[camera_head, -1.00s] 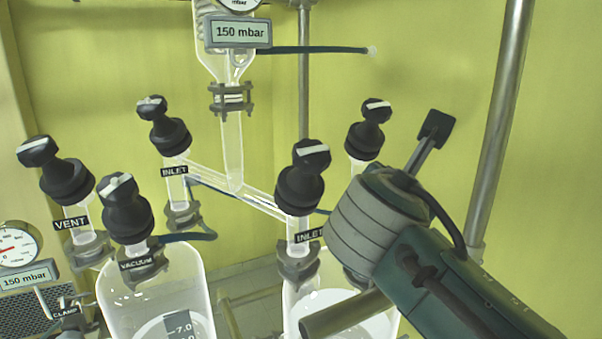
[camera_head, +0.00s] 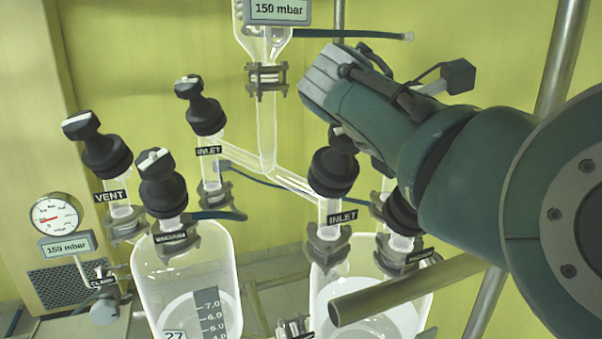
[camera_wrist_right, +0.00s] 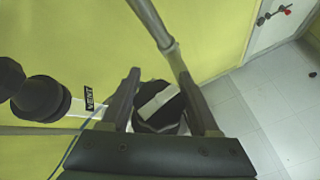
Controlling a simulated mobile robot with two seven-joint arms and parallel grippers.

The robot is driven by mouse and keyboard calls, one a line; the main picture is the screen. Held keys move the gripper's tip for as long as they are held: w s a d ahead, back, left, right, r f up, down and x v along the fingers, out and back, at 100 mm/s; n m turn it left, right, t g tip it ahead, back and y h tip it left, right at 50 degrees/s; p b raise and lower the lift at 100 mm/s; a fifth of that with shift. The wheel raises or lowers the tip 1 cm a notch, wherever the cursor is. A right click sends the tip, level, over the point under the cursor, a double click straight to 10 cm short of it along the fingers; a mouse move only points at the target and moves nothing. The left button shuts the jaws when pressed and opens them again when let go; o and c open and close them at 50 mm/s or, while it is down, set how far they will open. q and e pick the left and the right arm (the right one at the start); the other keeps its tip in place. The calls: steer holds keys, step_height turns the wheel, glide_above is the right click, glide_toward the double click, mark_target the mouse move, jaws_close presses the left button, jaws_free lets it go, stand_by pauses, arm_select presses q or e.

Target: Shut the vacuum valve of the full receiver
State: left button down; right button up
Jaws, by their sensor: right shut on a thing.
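My right gripper (camera_wrist_right: 158,105) is shut on a black valve knob (camera_wrist_right: 157,118) with a white bar on top, in the right wrist view. That knob's label is hidden; a VENT valve (camera_wrist_right: 40,98) stands beside it. In the head view my right arm covers the gripper's fingertips. Below the arm, a VACUUM valve (camera_head: 402,218) on the right receiver (camera_head: 370,305) is partly covered. The left receiver (camera_head: 187,275) has its own VACUUM valve (camera_head: 162,190). Whitish contents show in both receivers. My left gripper is not in view.
INLET valves (camera_head: 203,112) (camera_head: 335,172) and a VENT valve (camera_head: 98,148) stand close by. A glass column (camera_head: 267,130) rises between the receivers. A steel post (camera_head: 553,60) and a grey bar (camera_head: 400,290) are near my right arm. A gauge (camera_head: 54,218) is at left.

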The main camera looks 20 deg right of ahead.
steer(key=shift+s+f+m+g+y, duration=0.1)
steer(key=shift+m+g+y, duration=0.2)
steer(key=shift+m+g, duration=0.2)
steer(key=o, duration=1.3)
steer(key=shift+o, duration=0.2)
steer(key=b+v, duration=0.4)
steer(key=v, duration=0.6)
steer(key=shift+b, duration=0.35)
steer(key=shift+o, duration=0.2)
